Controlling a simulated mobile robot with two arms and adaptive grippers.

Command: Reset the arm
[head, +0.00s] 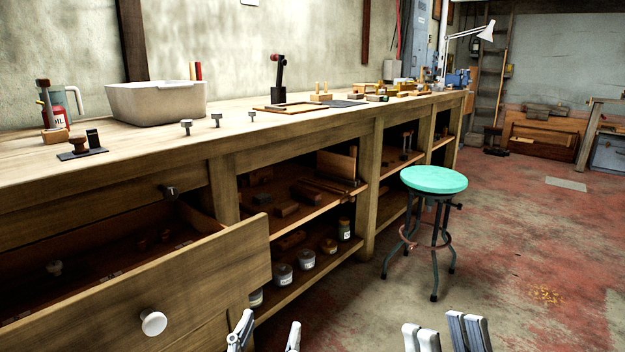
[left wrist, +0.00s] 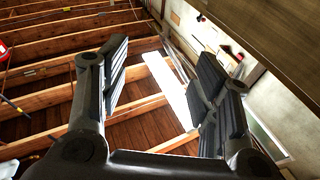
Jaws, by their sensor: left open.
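My left gripper (head: 266,338) shows at the bottom edge of the head view, in front of the open drawer. Its two fingers stand apart with nothing between them. In the left wrist view the left gripper (left wrist: 160,85) is open and empty, its dark padded fingers pointing up toward the joist ceiling (left wrist: 70,65). My right gripper (head: 445,338) is at the bottom right of the head view, over the floor. Its two fingers stand apart and no object shows between them. Both arms are mostly out of view.
A long wooden workbench (head: 300,128) runs along the wall, holding a white basin (head: 157,102) and tools. An open drawer (head: 215,262) with a white knob juts out at the left. A green-topped stool (head: 434,180) stands before the bench.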

